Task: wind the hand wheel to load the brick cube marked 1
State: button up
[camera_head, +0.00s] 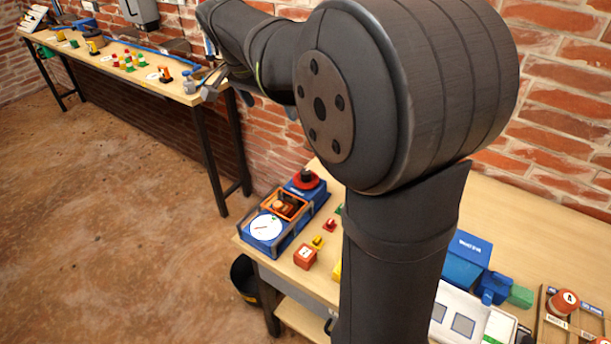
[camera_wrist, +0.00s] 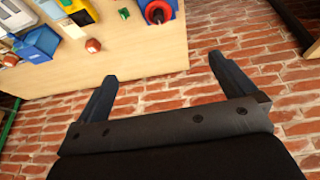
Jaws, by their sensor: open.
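The brick-red cube marked 1 (camera_head: 304,257) sits on the near bench, right of a blue machine (camera_head: 253,250). The machine has a white dial (camera_head: 266,228) with a dark needle, an orange-framed bay (camera_head: 284,206) and a red hand wheel (camera_head: 306,182) with a dark knob at its far end. My gripper (camera_head: 213,82) is in the upper middle of the head view, apart from the cube and wheel. In the wrist view my gripper (camera_wrist: 163,65) is open and empty, its fingers wide apart. A red ring-like part (camera_wrist: 158,12) lies beyond them; I cannot tell whether it is the wheel.
Small red, yellow and green pieces stand near the cube. A blue box (camera_head: 466,258) and a red cylinder marked 4 (camera_head: 563,302) are at the right. My arm hides the bench's middle. A far bench (camera_head: 150,75) holds several items. A brick wall is behind; a dark bucket (camera_head: 245,278) stands below.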

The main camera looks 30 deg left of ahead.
jog(key=shift+v, duration=0.85)
jog(key=c, duration=1.1)
jog(key=shift+o, duration=0.2)
jog(key=n+g+y, duration=0.2)
jog(key=n+g, duration=0.4)
jog(key=n, duration=1.2)
send_over(306, 171)
jog(key=d, duration=0.2)
notch_tip(306, 171, down, 9)
jog(key=w+d+f+n+g+y, duration=0.25)
jog(key=w+n, duration=0.25)
jog(key=n, duration=0.4)
jog(key=shift+t+h, duration=0.35)
jog(key=x, duration=1.7)
jog(key=shift+d+f, duration=0.25)
jog(key=shift+f, duration=0.2)
jog(key=c, duration=1)
